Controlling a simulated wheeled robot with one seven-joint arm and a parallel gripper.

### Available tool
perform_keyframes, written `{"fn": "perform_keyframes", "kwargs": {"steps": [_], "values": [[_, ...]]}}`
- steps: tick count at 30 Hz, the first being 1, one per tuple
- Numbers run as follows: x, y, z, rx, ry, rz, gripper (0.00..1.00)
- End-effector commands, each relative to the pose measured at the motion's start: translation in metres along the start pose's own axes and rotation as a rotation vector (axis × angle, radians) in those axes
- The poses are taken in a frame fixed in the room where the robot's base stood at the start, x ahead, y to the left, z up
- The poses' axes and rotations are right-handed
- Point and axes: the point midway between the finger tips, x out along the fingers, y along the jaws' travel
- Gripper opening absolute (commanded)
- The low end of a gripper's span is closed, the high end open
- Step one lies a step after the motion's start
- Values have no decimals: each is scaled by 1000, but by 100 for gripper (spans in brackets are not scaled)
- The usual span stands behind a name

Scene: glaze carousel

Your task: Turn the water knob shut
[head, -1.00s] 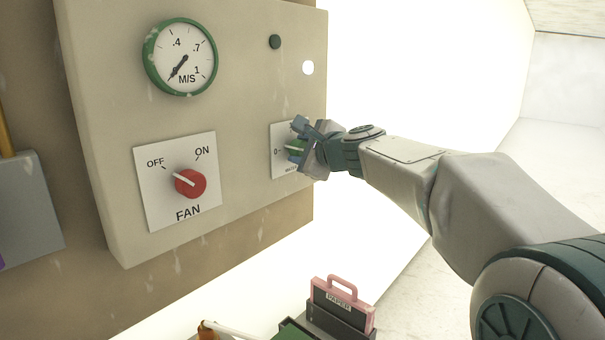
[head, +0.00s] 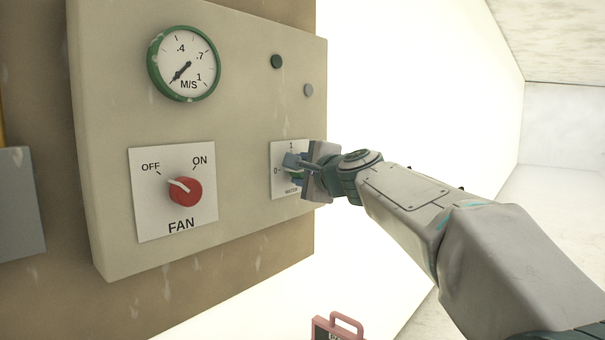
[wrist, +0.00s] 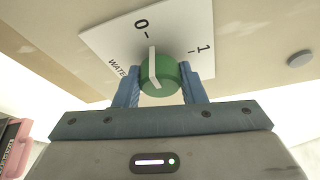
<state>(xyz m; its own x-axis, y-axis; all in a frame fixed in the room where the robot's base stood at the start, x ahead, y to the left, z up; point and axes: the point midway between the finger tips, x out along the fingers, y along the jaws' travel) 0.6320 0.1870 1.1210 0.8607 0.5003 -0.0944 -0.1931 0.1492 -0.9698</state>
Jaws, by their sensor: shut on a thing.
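The water knob (wrist: 166,76) is green with a white pointer bar and sits on a white plate (wrist: 105,45) marked 0, 1 and WATER. In the wrist view its pointer lies toward the 0 mark. My gripper (wrist: 160,88) is shut on the knob, one blue finger on each side. In the head view my gripper (head: 297,168) covers most of the knob, and only a bit of green (head: 296,177) shows.
On the same panel (head: 240,110), a red fan knob (head: 187,191) points to OFF. A green-rimmed gauge (head: 184,64) reads low. A dark button (head: 277,61) and an unlit grey lamp (head: 308,90) are above the water plate. A pink-handled case (head: 340,325) stands below.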

Motion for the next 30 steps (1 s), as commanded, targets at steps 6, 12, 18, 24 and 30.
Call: {"fn": "perform_keyframes", "kwargs": {"steps": [6,12,18,24,30], "values": [[-1,-2,-1,-3,2,-3,14],[0,-2,0,-2,1,-2,59],[-1,-1,0,-1,0,-1,59],[-20,-1,1,-1,0,-3,59],[-59,-2,0,-1,2,-4,59]]}}
